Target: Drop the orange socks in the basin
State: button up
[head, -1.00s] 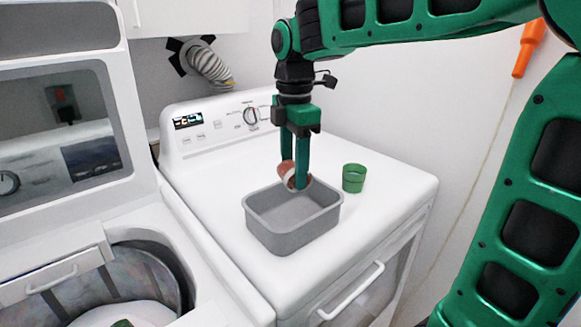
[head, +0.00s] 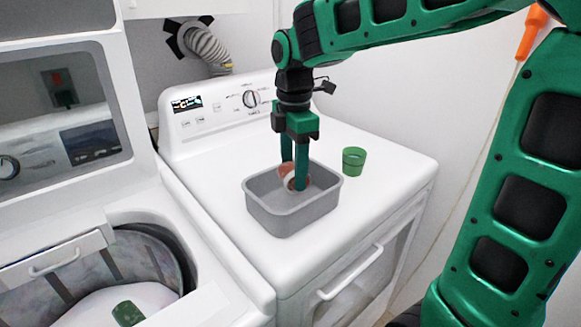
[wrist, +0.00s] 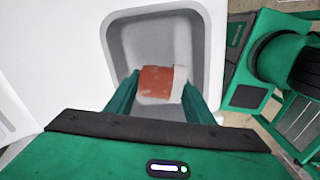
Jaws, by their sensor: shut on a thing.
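The orange socks (head: 286,174) are a small orange-brown bundle with a pale band. My gripper (head: 294,183) points down and is shut on them, over the grey basin (head: 292,221) on the white dryer top. In the wrist view the socks (wrist: 158,82) lie between my fingertips (wrist: 162,92), inside the outline of the basin (wrist: 117,43). The fingertips look to be at or just below the basin's rim level. I cannot tell whether the socks touch the basin floor.
A green cup (head: 354,160) stands on the dryer (head: 385,180) right of the basin. An open washer (head: 215,290) is at left, with a green item (head: 128,313) inside. The dryer's control panel (head: 220,105) rises behind the basin.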

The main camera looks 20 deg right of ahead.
jog(key=o, duration=1.2)
jog(key=shift+o, duration=0.2)
notch_tip(320, 180, up, 11)
jog(key=shift+w+f, duration=0.1)
jog(key=shift+f, duration=0.05)
jog(key=s+d+f+m, duration=0.8)
jog(key=s+f+m, duration=0.1)
jog(key=s+m, duration=0.2)
jog(key=s+d+f+m, duration=0.9)
jog(key=s+m, duration=0.3)
jog(key=m, duration=0.1)
jog(key=shift+s+d+f+m, duration=0.15)
jog(key=shift+s+f+m, duration=0.15)
